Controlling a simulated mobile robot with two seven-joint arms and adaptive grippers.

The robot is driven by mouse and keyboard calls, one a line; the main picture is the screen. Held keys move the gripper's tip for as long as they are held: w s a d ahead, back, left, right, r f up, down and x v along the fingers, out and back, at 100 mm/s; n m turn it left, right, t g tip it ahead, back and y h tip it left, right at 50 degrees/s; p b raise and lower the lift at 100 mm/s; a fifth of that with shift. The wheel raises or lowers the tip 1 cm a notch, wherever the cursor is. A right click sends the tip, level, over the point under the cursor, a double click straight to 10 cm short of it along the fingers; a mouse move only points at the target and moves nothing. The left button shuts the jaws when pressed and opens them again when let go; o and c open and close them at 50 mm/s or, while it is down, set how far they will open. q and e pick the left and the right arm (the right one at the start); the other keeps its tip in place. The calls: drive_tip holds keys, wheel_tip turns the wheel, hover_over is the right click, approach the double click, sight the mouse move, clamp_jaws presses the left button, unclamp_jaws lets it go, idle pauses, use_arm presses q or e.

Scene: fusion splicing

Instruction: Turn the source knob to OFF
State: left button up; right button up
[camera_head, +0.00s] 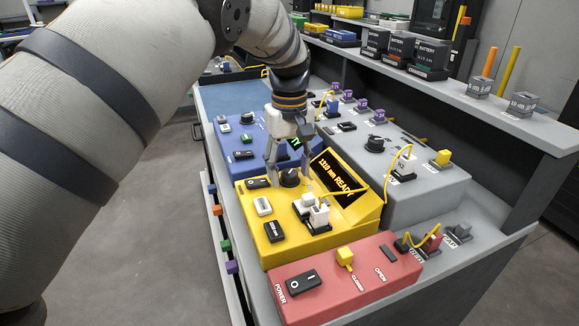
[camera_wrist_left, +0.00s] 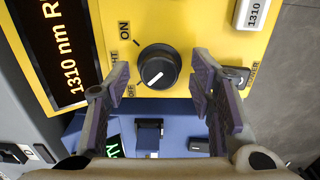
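The source knob (camera_head: 289,178) is a round black dial on the yellow source box (camera_head: 246,196). It also shows in the left wrist view (camera_wrist_left: 158,66), where its white line slants down-left toward the OFF label (camera_wrist_left: 131,90). The ON label (camera_wrist_left: 125,30) is above it. The box's display (camera_head: 339,178) reads "1310 nm READY". My left gripper (camera_head: 289,171) is open above the knob. In the left wrist view its fingers (camera_wrist_left: 150,82) stand apart on either side of the knob, with gaps between. My right gripper is not in view.
A blue box (camera_head: 243,135) stands behind the yellow one, a red box (camera_head: 322,290) in front, and a grey box (camera_head: 430,195) to the right. Yellow cables (camera_head: 392,172) loop near the yellow box's right side. A white connector (camera_head: 318,213) sits close to the knob.

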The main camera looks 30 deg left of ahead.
sight(289, 172)
use_arm(q)
drive_tip(key=shift+r, duration=0.1)
wheel_tip(289, 172, up, 12)
idle(0.6)
